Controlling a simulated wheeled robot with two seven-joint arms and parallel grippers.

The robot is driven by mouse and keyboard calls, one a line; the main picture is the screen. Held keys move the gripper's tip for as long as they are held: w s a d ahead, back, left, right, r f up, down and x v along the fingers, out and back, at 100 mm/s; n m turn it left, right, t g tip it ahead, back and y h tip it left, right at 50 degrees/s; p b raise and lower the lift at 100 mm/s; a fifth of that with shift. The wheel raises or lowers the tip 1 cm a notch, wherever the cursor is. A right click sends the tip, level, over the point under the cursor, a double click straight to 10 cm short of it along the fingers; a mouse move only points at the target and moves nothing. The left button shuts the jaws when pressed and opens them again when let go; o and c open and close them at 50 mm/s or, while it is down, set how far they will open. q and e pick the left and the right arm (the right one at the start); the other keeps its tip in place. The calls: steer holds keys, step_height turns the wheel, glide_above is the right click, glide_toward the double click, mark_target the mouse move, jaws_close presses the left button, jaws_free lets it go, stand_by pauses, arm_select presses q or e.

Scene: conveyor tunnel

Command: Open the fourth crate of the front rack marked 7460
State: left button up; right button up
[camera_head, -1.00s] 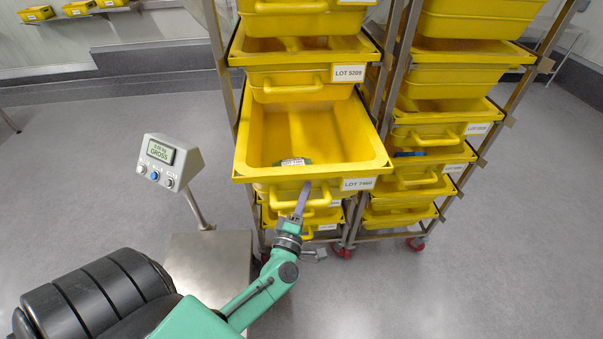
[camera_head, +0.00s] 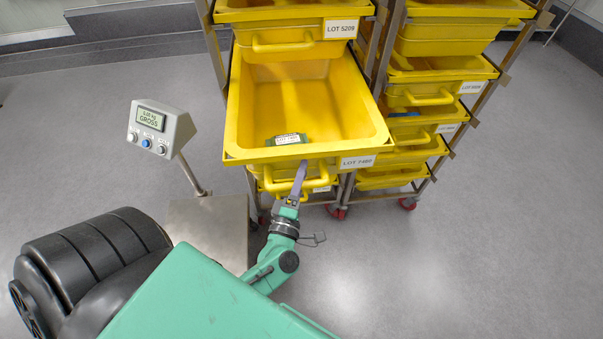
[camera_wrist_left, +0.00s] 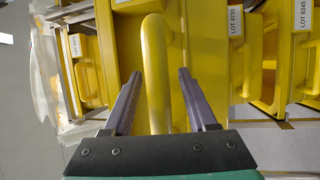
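The yellow crate marked LOT 7460 (camera_head: 232,140) stands out from the front rack, its open top showing. A green item with a white label (camera_head: 288,139) lies inside near its front wall. My left gripper (camera_head: 301,172) is at the crate's front handle (camera_head: 275,180). In the left wrist view my gripper (camera_wrist_left: 158,85) is open, one purple finger on each side of the yellow handle (camera_wrist_left: 157,70), with visible gaps on both sides. My right gripper is not in view.
The crate marked LOT 5209 (camera_head: 290,42) sits directly above. A second rack with several yellow crates (camera_head: 435,72) stands at the right. A scale display (camera_head: 160,127) on a post and its metal platform (camera_head: 215,228) stand at the left. The floor at right is clear.

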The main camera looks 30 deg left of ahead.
arm_select(q)
steer(key=b+v, duration=0.4)
steer(key=v, duration=1)
steer(key=shift+s, duration=0.25)
steer(key=shift+d, duration=0.15)
